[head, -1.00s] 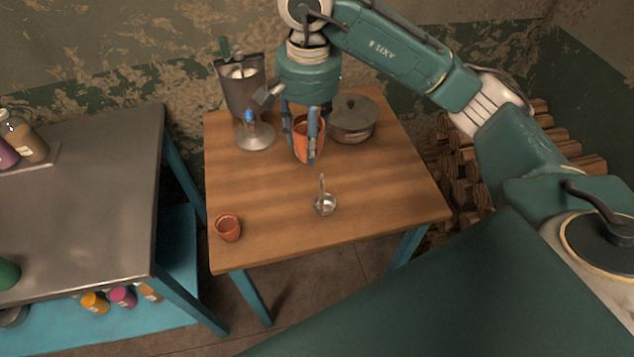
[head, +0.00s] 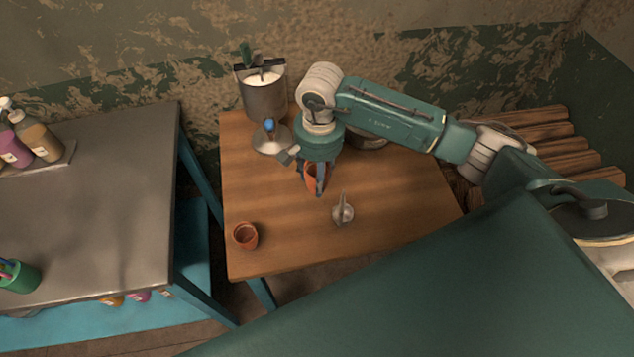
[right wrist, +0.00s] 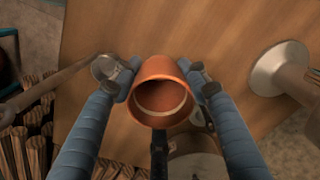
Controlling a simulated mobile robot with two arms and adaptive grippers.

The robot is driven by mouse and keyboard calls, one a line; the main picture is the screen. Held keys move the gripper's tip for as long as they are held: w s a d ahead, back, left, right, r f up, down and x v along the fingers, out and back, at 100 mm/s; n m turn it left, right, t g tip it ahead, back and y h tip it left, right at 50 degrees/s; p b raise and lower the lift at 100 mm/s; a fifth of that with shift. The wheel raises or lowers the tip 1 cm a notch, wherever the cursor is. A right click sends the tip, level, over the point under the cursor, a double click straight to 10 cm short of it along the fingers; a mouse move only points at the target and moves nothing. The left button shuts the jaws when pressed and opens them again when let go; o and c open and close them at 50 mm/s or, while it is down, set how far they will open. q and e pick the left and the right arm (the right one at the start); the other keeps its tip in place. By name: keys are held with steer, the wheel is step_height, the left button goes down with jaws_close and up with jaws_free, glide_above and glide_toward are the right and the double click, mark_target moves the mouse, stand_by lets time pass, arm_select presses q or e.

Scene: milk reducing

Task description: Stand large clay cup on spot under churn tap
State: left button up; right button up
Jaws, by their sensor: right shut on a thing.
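My right gripper (head: 318,188) is shut on the large clay cup (head: 310,176), an orange-brown cup, over the middle of the wooden table. In the right wrist view the cup (right wrist: 160,92) sits between the two blue fingers, its round mouth facing the camera and empty inside. I cannot tell whether its base touches the table. The churn (head: 263,98), a metal vessel with white milk on top, stands at the table's back left. A silver flared piece with a blue top (head: 271,138) stands in front of it. The tap and the spot are not clearly visible. My left gripper is not in view.
A small clay cup (head: 245,236) stands at the table's front left. A small shiny vessel with an upright handle (head: 343,213) stands right of centre. A pot (head: 368,141) is partly hidden behind my arm. A metal-topped bench (head: 100,200) lies left.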

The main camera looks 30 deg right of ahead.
steer(key=shift+s+f, duration=0.15)
steer(key=shift+f, duration=0.35)
step_height(320, 180, down, 4)
steer(key=shift+r+p, duration=0.25)
steer(key=shift+p, duration=0.3)
steer(key=shift+f, duration=0.2)
steer(key=shift+f+b, duration=0.2)
steer(key=shift+b, duration=0.1)
steer(key=o, duration=1.3)
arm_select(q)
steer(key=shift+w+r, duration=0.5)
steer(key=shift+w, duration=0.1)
arm_select(e)
steer(key=shift+o, duration=0.2)
steer(key=shift+r, duration=0.15)
